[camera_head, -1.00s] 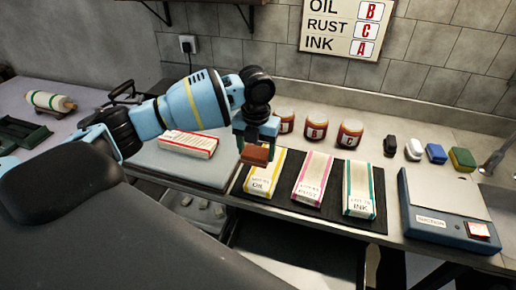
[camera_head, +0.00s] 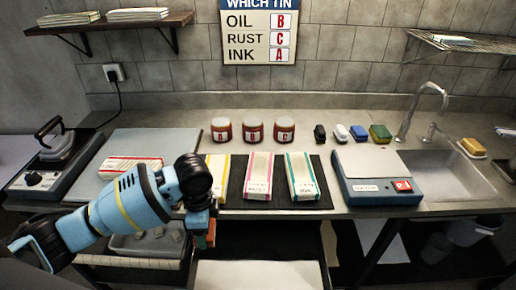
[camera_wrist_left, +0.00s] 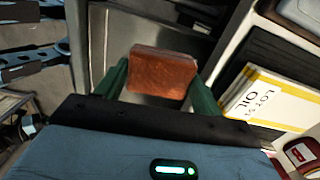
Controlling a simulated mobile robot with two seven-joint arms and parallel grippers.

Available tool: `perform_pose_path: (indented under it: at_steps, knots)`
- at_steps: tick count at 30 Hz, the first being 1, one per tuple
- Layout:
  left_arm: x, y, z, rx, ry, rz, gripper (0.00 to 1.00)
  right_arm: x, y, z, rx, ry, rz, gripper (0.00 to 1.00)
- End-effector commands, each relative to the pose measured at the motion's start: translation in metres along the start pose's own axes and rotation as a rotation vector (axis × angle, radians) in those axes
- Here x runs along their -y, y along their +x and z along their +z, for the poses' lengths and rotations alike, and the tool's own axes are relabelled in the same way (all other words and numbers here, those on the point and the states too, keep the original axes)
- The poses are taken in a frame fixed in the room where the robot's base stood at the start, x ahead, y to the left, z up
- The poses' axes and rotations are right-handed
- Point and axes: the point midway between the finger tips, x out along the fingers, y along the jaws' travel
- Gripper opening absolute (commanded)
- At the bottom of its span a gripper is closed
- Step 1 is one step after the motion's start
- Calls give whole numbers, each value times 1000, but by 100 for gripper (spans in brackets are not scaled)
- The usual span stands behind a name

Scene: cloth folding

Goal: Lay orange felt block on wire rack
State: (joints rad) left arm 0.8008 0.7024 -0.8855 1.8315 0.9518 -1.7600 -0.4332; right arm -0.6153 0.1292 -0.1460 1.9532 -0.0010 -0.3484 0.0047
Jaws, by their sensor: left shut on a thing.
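The orange felt block (camera_wrist_left: 162,72) is a rust-orange slab held between the green fingers of my left gripper (camera_wrist_left: 160,84) in the left wrist view. In the head view my left gripper (camera_head: 204,236) hangs in front of the counter's front edge, and only a sliver of the block (camera_head: 211,236) shows. A wire rack (camera_head: 480,46) is mounted on the wall at the upper right, well away from the gripper, with a pale flat item on it. My right gripper is not in view.
Folded cloths labelled OIL, RUST and INK lie on a black mat (camera_head: 233,201). Behind stand several jars (camera_head: 252,130) and small blocks (camera_head: 358,132). A blue suction box (camera_head: 372,180), sink (camera_head: 450,170) and tall tap (camera_head: 425,100) are at the right, below the rack.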

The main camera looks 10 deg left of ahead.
Motion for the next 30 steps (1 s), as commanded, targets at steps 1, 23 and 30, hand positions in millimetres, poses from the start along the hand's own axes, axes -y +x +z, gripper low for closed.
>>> perform_pose_path:
  at_steps: [1,23,30]
  knots:
    - [-6,5,-1,-2,-83,2,49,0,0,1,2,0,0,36]
    - [-68,42,-8,-25,-1238,9,49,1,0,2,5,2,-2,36]
    - [-70,43,-8,-26,-1280,9,49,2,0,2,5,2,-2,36]
